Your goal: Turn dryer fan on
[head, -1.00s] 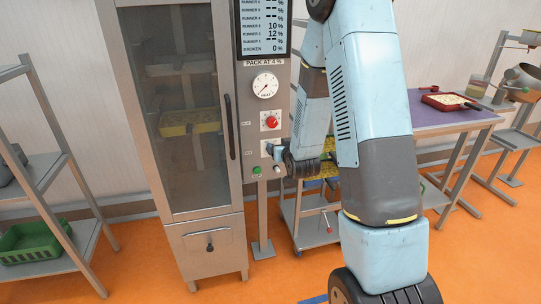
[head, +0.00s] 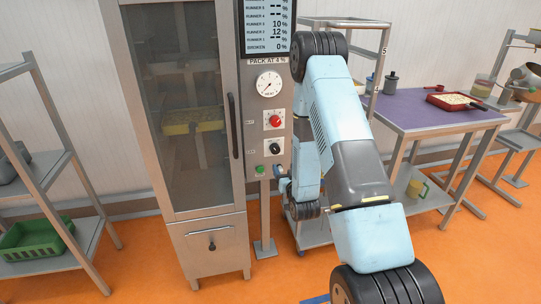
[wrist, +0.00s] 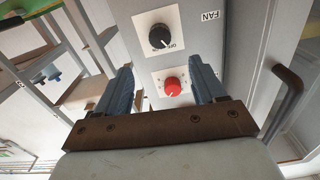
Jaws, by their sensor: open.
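The dryer (head: 213,235) is a tall steel cabinet with its glass door shut. On the panel beside it are a red knob (head: 275,121) and, below that, a black knob (head: 273,149). In the upside-down wrist view the black knob (wrist: 162,37) has a FAN label (wrist: 210,16) beside it and OFF/ON marks on its plate; its exact setting is too small to tell. My gripper (wrist: 160,65) is open and empty. Its fingers stand apart from both knobs, with the red knob (wrist: 173,87) showing between them. In the head view my gripper (head: 281,174) is below the black knob.
A green button (head: 259,170) sits low on the panel. The door handle (head: 232,125) projects left of the panel. A purple-topped table (head: 420,112) with a red tray (head: 455,101) stands right. A rack with a green crate (head: 33,240) stands left.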

